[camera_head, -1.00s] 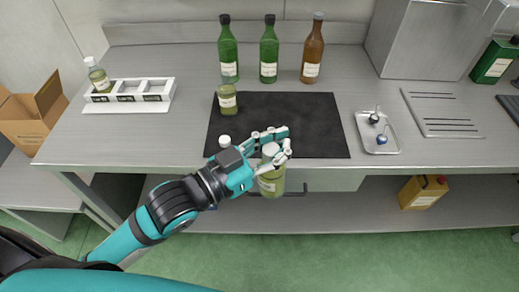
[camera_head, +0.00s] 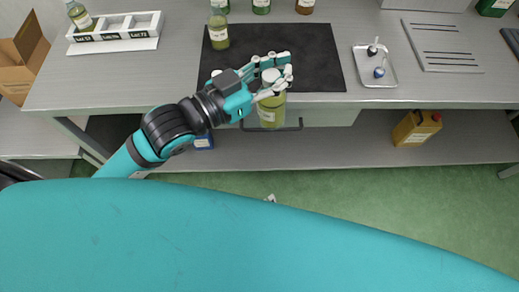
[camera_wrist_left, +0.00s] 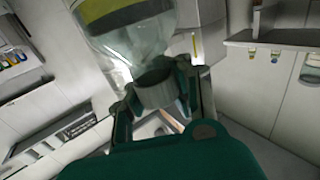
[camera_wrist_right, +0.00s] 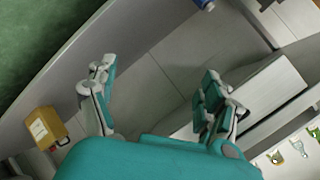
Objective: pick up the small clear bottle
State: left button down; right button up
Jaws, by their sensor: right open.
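My left gripper (camera_head: 272,76) is shut around the neck of a small clear bottle (camera_head: 270,112) with a pale cap and yellow-green contents. The bottle shows in front of the counter's front edge. In the left wrist view the clear bottle (camera_wrist_left: 130,38) rises between the fingers (camera_wrist_left: 160,105). A similar bottle (camera_head: 218,32) stands at the back of the dark mat (camera_head: 315,70). Another (camera_head: 78,14) is at the white rack. A white cap (camera_head: 215,73) shows behind my left gripper; what is below it is hidden. My right gripper (camera_wrist_right: 158,78) is open and empty in its wrist view.
The metal counter (camera_head: 180,75) carries the white rack (camera_head: 115,43), a small tray (camera_head: 375,72) with two small items and a slotted plate (camera_head: 440,48). A yellow can (camera_head: 415,128) stands on the lower shelf. A cardboard box (camera_head: 25,55) is at left.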

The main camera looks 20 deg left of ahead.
pick_arm(q)
jog(key=shift+r, duration=0.1)
pick_arm(e)
jog(key=w+a+r+m+t, duration=0.1)
jog(key=a+r+m+t, duration=0.35)
jog(key=r, duration=0.75)
jog(key=w+a+r+m+t, duration=0.2)
jog(key=a+r+m, duration=0.4)
jog(key=r, duration=0.6)
notch_tip(320, 180, up, 9)
jog(key=s+d+m+t+h, duration=0.1)
jog(key=d+m+t+h, duration=0.1)
jog(key=m, duration=0.7)
jog(key=m+h, duration=0.3)
jog(key=m, duration=0.6)
send_near(270, 102)
notch_tip(270, 102, down, 3)
jog(key=w, duration=0.1)
jog(key=shift+g, duration=0.45)
jog(key=w, duration=0.7)
jog(key=w+a, duration=0.1)
jog(key=w, duration=0.3)
jog(key=shift+w, duration=0.4)
